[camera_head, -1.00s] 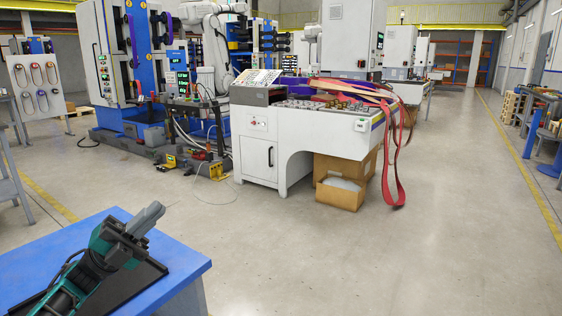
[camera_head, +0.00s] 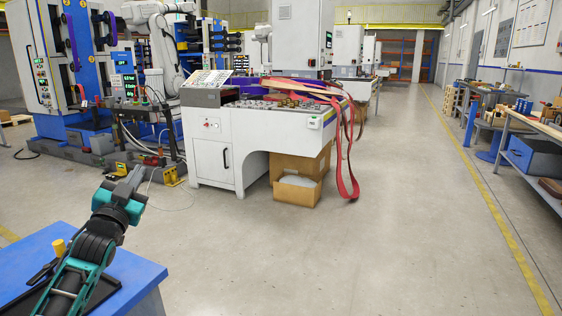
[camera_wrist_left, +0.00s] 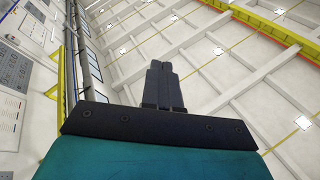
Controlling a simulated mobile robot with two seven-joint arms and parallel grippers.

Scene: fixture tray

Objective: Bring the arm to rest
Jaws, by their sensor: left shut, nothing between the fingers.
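My left gripper (camera_head: 130,178) is at the lower left of the head view, raised over the blue table (camera_head: 140,283). Its arm comes up from the bottom left edge. In the left wrist view its two grey fingers (camera_wrist_left: 163,75) lie together with nothing between them, and the ceiling is behind them. A black tray (camera_head: 100,292) lies on the blue table, partly hidden by my arm. A small yellow piece (camera_head: 59,247) stands at the tray's left part. My right gripper is not in view.
A white machine bench (camera_head: 215,150) with red straps (camera_head: 346,165) stands beyond the table. An open cardboard box (camera_head: 297,190) sits under it. Workbenches line the right wall. The grey floor (camera_head: 330,260) in the middle and right is clear.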

